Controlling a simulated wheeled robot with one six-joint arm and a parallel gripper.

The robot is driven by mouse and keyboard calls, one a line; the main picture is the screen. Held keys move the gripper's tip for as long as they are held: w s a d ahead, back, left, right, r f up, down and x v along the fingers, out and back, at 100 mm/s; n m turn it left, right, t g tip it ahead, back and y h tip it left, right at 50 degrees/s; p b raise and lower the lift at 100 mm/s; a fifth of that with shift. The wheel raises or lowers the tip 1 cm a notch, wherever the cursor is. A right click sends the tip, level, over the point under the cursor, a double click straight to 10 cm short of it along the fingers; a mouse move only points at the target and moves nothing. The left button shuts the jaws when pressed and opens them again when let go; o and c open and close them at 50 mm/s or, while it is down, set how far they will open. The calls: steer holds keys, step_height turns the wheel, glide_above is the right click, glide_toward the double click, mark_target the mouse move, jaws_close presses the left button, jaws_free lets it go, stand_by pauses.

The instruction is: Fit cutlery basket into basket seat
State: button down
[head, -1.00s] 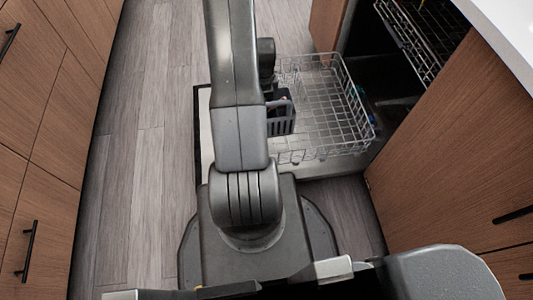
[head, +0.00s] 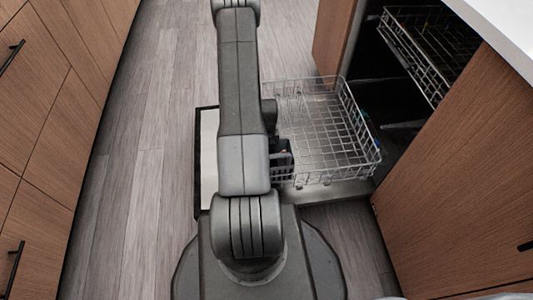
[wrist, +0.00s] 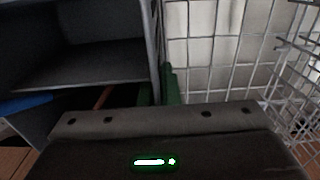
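The grey cutlery basket (head: 283,165) shows beside my arm in the head view, at the near left corner of the wire rack. In the wrist view the basket (wrist: 85,65) fills the left side, with a blue handle and an orange-brown one in its lower part. My gripper (wrist: 158,92) shows green finger parts on both sides of a thin upright basket wall, apparently closed on it. In the head view my arm hides the gripper. I cannot make out the basket seat or whether the basket rests in it.
The wire rack (head: 325,130) is pulled out beside the basket, on the open dishwasher door (head: 208,160). An upper rack (head: 425,45) sits inside the dishwasher. Wooden cabinets (head: 60,100) stand on the left and a wooden panel (head: 460,190) on the right. The floor (head: 150,150) between is clear.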

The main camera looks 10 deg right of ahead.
steer(key=shift+f, duration=1.15)
steer(key=shift+f+b, duration=0.25)
steer(key=shift+b, duration=0.1)
steer(key=c, duration=1.7)
jaws_free()
steer(key=shift+r, duration=0.1)
step_height(320, 180, up, 12)
steer(key=p, duration=0.4)
steer(key=shift+r, duration=0.15)
